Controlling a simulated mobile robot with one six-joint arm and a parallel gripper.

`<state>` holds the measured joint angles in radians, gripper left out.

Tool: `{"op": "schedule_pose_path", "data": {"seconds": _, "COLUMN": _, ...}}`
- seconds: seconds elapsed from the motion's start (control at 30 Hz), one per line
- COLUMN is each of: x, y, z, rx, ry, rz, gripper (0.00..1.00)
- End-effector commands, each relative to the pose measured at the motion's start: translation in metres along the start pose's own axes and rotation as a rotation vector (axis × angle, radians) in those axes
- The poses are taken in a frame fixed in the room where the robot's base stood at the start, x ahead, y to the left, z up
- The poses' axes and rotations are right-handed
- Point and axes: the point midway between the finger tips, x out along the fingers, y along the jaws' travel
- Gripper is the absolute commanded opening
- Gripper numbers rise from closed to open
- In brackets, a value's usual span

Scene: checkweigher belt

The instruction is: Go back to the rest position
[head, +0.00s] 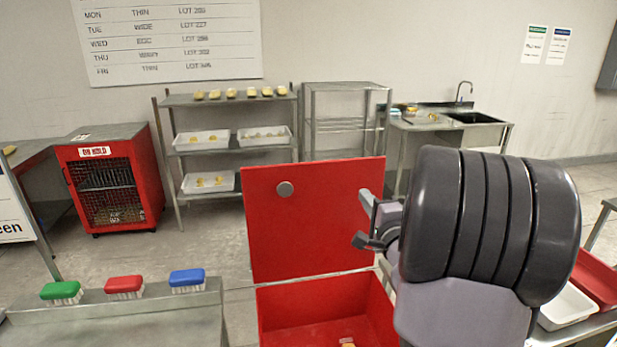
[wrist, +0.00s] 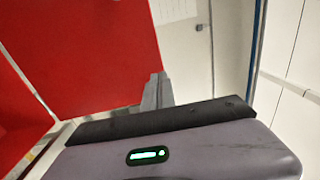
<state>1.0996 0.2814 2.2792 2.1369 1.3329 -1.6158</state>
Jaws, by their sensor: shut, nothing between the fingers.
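My gripper (head: 372,226) is in the head view, right of centre, in front of the right edge of a raised red lid. In the wrist view my gripper (wrist: 157,92) shows as grey fingers close together, shut and empty. The red lid or panel (head: 312,225) stands upright with a round grey knob, at the back of an open red box (head: 330,336). A small yellowish item (head: 347,345) shows at the bottom edge inside the box. The red panel also fills the left of the wrist view (wrist: 80,50). My arm hides part of the box's right side.
A ledge with green (head: 62,291), red (head: 124,286) and blue (head: 187,279) brushes lies at the lower left. A white tray (head: 566,308) and a red tray (head: 596,278) are at the right. A shelf rack (head: 228,103), red mesh cabinet (head: 110,180) and sink table (head: 450,122) stand behind.

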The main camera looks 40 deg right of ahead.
Motion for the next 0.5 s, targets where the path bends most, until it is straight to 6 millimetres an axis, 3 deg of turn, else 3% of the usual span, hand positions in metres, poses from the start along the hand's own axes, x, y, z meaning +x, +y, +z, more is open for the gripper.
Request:
{"op": "schedule_pose_path", "data": {"seconds": 0.07, "x": 0.001, "y": -0.001, "z": 0.006, "rx": 0.000, "ry": -0.016, "rz": 0.001, "gripper": 0.00}}
{"op": "schedule_pose_path", "data": {"seconds": 0.13, "x": 0.002, "y": -0.006, "z": 0.035, "rx": 0.001, "ry": -0.091, "rz": 0.008, "gripper": 0.00}}
{"op": "schedule_pose_path", "data": {"seconds": 0.17, "x": 0.001, "y": -0.009, "z": 0.056, "rx": 0.001, "ry": -0.146, "rz": 0.015, "gripper": 0.00}}
{"op": "schedule_pose_path", "data": {"seconds": 0.27, "x": -0.016, "y": -0.018, "z": 0.153, "rx": -0.008, "ry": -0.405, "rz": 0.067, "gripper": 0.00}}
{"op": "schedule_pose_path", "data": {"seconds": 0.3, "x": -0.030, "y": -0.020, "z": 0.194, "rx": -0.019, "ry": -0.519, "rz": 0.100, "gripper": 0.00}}
{"op": "schedule_pose_path", "data": {"seconds": 0.37, "x": -0.061, "y": -0.018, "z": 0.253, "rx": -0.051, "ry": -0.687, "rz": 0.162, "gripper": 0.00}}
{"op": "schedule_pose_path", "data": {"seconds": 0.4, "x": -0.086, "y": -0.015, "z": 0.287, "rx": -0.082, "ry": -0.796, "rz": 0.209, "gripper": 0.00}}
{"op": "schedule_pose_path", "data": {"seconds": 0.47, "x": -0.132, "y": -0.006, "z": 0.333, "rx": -0.149, "ry": -0.954, "rz": 0.291, "gripper": 0.00}}
{"op": "schedule_pose_path", "data": {"seconds": 0.5, "x": -0.167, "y": 0.002, "z": 0.357, "rx": -0.213, "ry": -1.053, "rz": 0.351, "gripper": 0.00}}
